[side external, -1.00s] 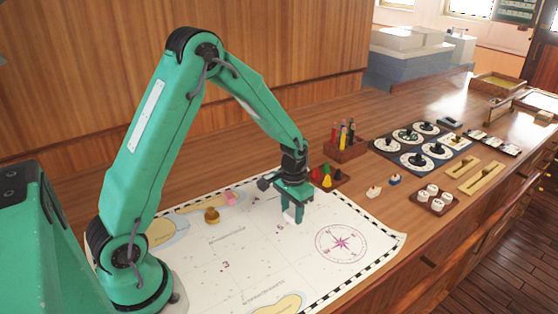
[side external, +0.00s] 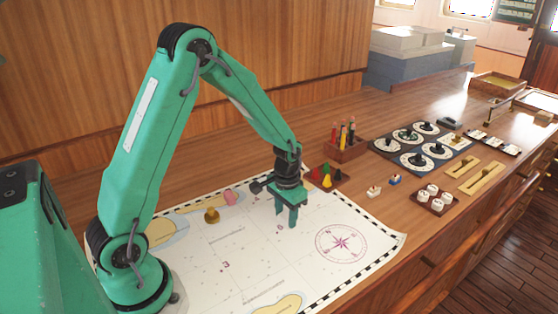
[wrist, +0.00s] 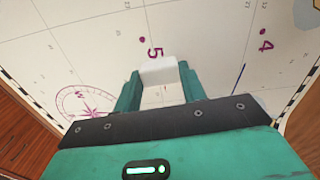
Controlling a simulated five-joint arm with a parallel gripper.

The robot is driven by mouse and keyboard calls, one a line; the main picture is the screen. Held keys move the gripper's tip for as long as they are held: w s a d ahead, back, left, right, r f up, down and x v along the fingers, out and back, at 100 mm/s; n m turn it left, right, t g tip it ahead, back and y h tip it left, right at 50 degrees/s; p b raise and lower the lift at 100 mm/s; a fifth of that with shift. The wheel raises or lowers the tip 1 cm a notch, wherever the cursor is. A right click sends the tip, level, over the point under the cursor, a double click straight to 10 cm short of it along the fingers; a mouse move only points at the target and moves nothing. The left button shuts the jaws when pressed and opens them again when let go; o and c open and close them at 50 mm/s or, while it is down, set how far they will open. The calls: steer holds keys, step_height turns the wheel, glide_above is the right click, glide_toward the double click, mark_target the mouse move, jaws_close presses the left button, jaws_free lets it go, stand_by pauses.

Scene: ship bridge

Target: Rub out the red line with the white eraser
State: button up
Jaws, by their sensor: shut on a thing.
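My gripper (wrist: 158,88) is shut on the white eraser (wrist: 158,71), which shows between the two green fingers in the wrist view. In the side view my gripper (side external: 286,219) points down at the right middle of the white chart (side external: 255,265), left of the compass rose. The eraser is hard to make out there; I cannot tell whether it touches the chart. I cannot make out a red line in either view. A short dark blue line (wrist: 238,79) shows right of the fingers in the wrist view.
A brass piece (side external: 211,215) and a pink piece (side external: 230,198) sit on the chart's far left part. Beyond the chart stand a tray of coloured pieces (side external: 327,178) and a wooden pen holder (side external: 345,149). Gauges and white mugs (side external: 434,198) are further right. The chart's near part is clear.

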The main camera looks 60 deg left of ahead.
mark_target(305, 213)
steer(key=shift+w, duration=1.15)
steer(key=shift+w, duration=0.1)
steer(key=shift+w+a, duration=0.1)
steer(key=shift+w, duration=0.8)
steer(key=shift+w, duration=0.1)
steer(key=shift+w+a, duration=0.1)
steer(key=shift+w, duration=0.95)
steer(key=shift+w, duration=0.25)
steer(key=shift+w, duration=0.95)
steer(key=shift+a, duration=0.1)
steer(key=shift+w, duration=1)
